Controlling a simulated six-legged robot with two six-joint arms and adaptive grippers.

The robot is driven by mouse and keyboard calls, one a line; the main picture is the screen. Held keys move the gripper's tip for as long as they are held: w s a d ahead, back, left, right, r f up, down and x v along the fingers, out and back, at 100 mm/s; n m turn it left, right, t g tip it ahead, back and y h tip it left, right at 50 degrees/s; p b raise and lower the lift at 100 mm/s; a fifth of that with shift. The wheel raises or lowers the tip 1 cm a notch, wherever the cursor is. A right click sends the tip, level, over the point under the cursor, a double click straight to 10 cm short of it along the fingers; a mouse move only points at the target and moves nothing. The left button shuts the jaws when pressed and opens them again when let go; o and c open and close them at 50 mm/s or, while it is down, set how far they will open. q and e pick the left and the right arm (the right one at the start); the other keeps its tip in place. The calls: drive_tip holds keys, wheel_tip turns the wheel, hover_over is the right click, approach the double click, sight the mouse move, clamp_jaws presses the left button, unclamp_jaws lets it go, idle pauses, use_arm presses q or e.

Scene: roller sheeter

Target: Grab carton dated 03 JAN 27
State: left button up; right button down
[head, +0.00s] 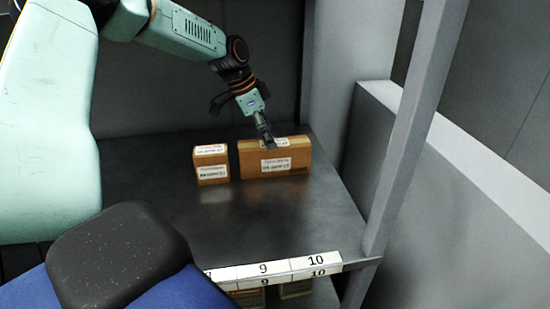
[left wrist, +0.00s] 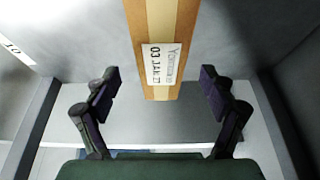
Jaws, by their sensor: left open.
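A long brown carton (head: 296,158) stands on the dark shelf in the head view, with white labels on its top and front. In the left wrist view the carton (left wrist: 185,25) runs down from the top edge, and its white label (left wrist: 162,64) reads 03 JAN 27. My left gripper (head: 267,142) is over the carton's top in the head view. In the left wrist view the left gripper (left wrist: 159,80) is open, with one finger on each side of the carton's end and a gap on both sides. My right gripper is not in view.
A smaller brown carton (head: 211,168) stands just left of the long one, with a narrow gap between. A grey post (head: 408,130) rises at the shelf's right. The front edge carries number labels 9 and 10 (head: 315,262). The shelf's front part is bare.

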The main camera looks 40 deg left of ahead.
sight(279, 155)
use_arm(q)
drive_tip(key=shift+w+a+f, duration=0.1)
drive_tip(key=shift+a+f, duration=0.05)
drive_tip(key=shift+w+f, duration=0.1)
drive_tip(key=shift+f, duration=0.25)
drive_tip(key=x, duration=0.2)
drive_tip(key=b+x, duration=0.1)
drive_tip(key=x, duration=0.1)
drive_tip(key=b+x, duration=0.1)
drive_tip(key=x, duration=0.1)
drive_tip(key=shift+d, duration=0.35)
drive_tip(key=shift+w+f, duration=0.15)
drive_tip(key=shift+f, duration=0.2)
drive_tip(key=shift+d, duration=0.1)
drive_tip(key=shift+r, duration=0.1)
drive_tip(key=shift+c, duration=0.6)
drive_tip(key=c, duration=1.4)
